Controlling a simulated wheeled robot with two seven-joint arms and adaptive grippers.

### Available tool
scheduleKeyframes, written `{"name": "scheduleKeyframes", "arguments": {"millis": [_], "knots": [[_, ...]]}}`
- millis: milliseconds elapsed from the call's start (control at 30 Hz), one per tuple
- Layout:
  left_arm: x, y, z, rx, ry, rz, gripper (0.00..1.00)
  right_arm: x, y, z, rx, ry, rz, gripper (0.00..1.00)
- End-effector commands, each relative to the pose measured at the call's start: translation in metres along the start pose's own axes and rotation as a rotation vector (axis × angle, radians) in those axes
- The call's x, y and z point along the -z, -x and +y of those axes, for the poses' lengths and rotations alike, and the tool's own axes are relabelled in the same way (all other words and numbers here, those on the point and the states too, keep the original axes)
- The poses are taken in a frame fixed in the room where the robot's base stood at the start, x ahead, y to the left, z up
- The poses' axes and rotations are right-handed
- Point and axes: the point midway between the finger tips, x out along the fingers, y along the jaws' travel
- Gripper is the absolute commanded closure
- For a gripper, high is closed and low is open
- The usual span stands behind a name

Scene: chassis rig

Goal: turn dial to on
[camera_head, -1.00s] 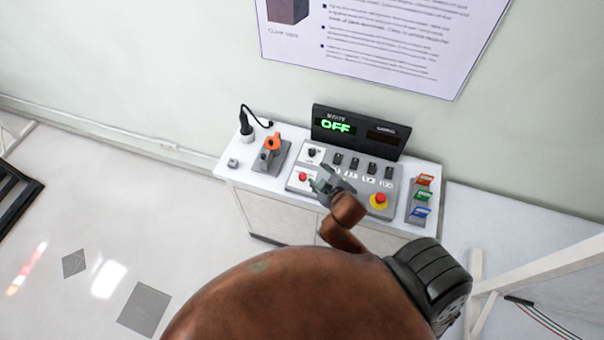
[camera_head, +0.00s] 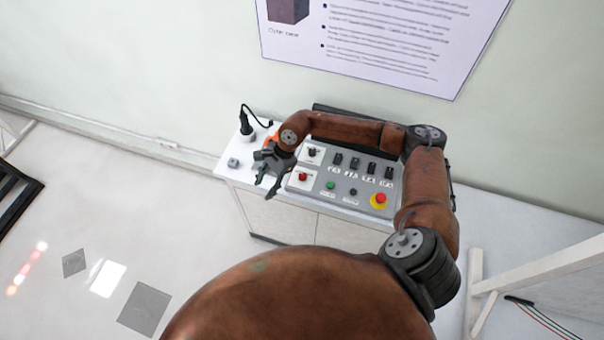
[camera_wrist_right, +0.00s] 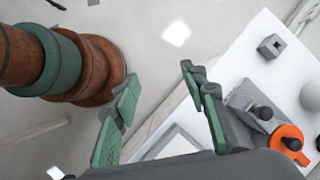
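A black dial (camera_head: 312,152) sits on a white plate at the panel's upper left; its setting is too small to read. An orange-handled switch (camera_head: 270,139) on a grey base stands left of the panel, partly hidden by my right gripper. It also shows at the lower right of the wrist view (camera_wrist_right: 291,144). My right gripper (camera_head: 265,183) hangs over the front of that switch, left of the panel. In the wrist view its green-padded fingers (camera_wrist_right: 162,112) are apart with nothing between them. The display (camera_head: 330,109) is mostly hidden behind my right arm. My left gripper is out of view.
The control panel (camera_head: 347,192) carries several black knobs, a red button (camera_head: 303,176), a green button (camera_head: 331,185) and a red emergency stop (camera_head: 380,198). A small grey box (camera_head: 233,162) and a black plug (camera_head: 246,126) are at the cabinet's left end.

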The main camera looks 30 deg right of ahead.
Motion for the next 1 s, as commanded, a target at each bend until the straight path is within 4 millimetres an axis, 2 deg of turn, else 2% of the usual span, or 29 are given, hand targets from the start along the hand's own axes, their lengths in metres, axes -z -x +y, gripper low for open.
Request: {"name": "scheduleKeyframes", "arguments": {"millis": [33, 100, 200, 233, 367, 700, 1000], "knots": [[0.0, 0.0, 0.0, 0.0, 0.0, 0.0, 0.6, 0.041, 0.017, -0.005, -0.028, 0.041, 0.129, 0.6], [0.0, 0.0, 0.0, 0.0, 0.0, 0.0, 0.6, 0.083, 0.037, -0.005, -0.073, 0.078, 0.262, 0.6], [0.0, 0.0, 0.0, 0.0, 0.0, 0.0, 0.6, 0.12, 0.059, -0.003, -0.12, 0.099, 0.381, 0.6], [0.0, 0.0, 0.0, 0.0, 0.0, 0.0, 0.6, 0.127, 0.064, -0.003, -0.13, 0.102, 0.403, 0.6], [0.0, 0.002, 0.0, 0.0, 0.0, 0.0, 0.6, 0.143, 0.068, -0.001, -0.152, 0.108, 0.446, 0.6], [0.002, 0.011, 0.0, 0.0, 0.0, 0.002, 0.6, 0.163, 0.023, 0.006, -0.153, 0.107, 0.443, 0.6], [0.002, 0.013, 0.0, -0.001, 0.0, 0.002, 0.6, 0.172, 0.003, 0.008, -0.15, 0.107, 0.443, 0.6]]}}
